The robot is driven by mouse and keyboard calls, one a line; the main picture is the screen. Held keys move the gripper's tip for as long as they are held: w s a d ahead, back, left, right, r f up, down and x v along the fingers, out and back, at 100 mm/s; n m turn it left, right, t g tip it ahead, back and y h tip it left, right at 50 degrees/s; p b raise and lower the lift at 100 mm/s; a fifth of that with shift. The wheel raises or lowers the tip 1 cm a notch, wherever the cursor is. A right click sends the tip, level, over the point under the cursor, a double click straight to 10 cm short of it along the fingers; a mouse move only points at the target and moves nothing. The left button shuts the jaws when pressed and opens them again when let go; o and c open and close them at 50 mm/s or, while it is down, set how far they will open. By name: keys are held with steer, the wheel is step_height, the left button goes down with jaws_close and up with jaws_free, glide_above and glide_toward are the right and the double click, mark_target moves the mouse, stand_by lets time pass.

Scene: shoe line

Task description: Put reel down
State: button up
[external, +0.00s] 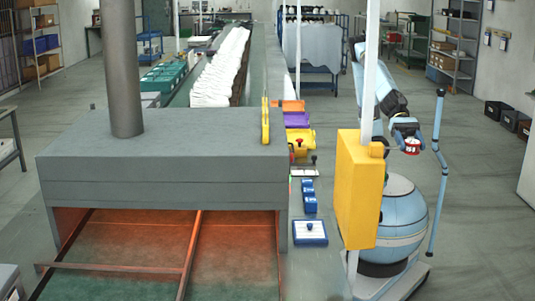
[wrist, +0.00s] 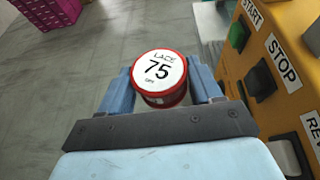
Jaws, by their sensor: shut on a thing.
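The reel (wrist: 159,72) has a red rim and a white label reading "LACE 75". In the wrist view it sits between the two blue fingers of my gripper (wrist: 160,85), which is shut on it. In the external view the reel (external: 412,145) shows small at the end of my arm, held by my gripper (external: 410,140) in the air, to the right of the yellow control box. The reel's underside is hidden.
A yellow control box (external: 360,190) stands close left of my arm; its buttons (wrist: 262,80) show at the right of the wrist view. A grey oven-like hood (external: 170,150) and coloured bins (external: 298,119) lie left. A magenta crate (wrist: 48,10) is on the floor.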

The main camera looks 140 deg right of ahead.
steer(key=shift+w+d+r, duration=0.2)
steer(key=shift+d+r, duration=0.15)
steer(key=shift+r, duration=0.25)
steer(key=shift+w+d+r, duration=0.15)
steer(key=shift+d+r, duration=0.15)
steer(key=shift+r, duration=0.3)
steer(key=shift+m+t+h, duration=0.3)
steer(key=w+d+r, duration=0.1)
steer(key=w+d, duration=0.2)
steer(key=d, duration=0.3)
steer(key=w+d+r, duration=0.2)
steer(key=w+d, duration=0.1)
steer(key=d, duration=0.4)
steer(key=w+d+r, duration=0.2)
steer(key=w+d, duration=0.2)
steer(key=d, duration=0.3)
steer(key=w+d+r+m+h, duration=0.1)
steer(key=w+d, duration=0.2)
steer(key=d, duration=1.5)
steer(key=m+t+h, duration=0.1)
steer(key=t, duration=0.1)
glide_above(241, 122)
step_height(241, 122, down, 5)
steer(key=shift+f, duration=4.9)
